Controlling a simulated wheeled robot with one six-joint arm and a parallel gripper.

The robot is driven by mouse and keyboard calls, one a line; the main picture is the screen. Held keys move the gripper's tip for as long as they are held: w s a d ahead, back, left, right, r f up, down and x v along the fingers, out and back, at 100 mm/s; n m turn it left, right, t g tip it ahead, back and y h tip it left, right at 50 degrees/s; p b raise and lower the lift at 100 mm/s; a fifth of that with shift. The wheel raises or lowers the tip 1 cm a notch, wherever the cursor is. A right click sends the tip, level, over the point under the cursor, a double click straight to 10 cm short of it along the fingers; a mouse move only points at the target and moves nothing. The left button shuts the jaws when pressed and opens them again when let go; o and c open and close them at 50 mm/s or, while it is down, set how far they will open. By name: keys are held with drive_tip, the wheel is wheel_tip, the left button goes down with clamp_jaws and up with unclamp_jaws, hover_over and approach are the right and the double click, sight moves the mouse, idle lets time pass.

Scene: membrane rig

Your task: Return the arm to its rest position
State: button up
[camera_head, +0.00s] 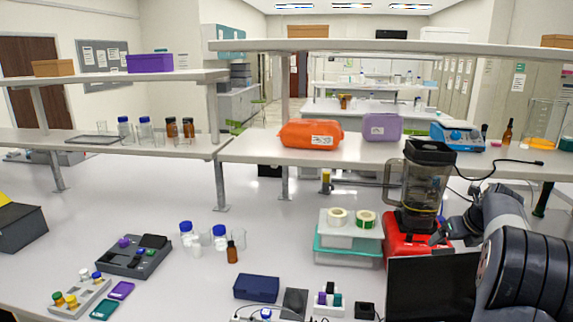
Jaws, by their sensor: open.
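My arm comes in at the right edge, its dark links bent and reaching away over the bench. My gripper (440,236) shows small and dark at the arm's far end, beside the red base of the blender (405,250). Its fingers are hard to make out against the blender, and I see nothing held in it. I cannot tell whether it touches the blender. The blender has a clear jug with a dark lid and stands upright.
Left of the blender, tape rolls (338,216) sit on stacked boxes (347,243). A black screen (433,287) stands in front. Bottles (232,252) stand mid-bench. A shelf (262,149) with an orange case (311,134) runs behind.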

sight(444, 255)
drive_tip(key=x, duration=0.3)
drive_tip(key=shift+w+f+p, duration=0.1)
drive_tip(key=shift+f+p, duration=0.1)
drive_tip(key=shift+p, duration=0.1)
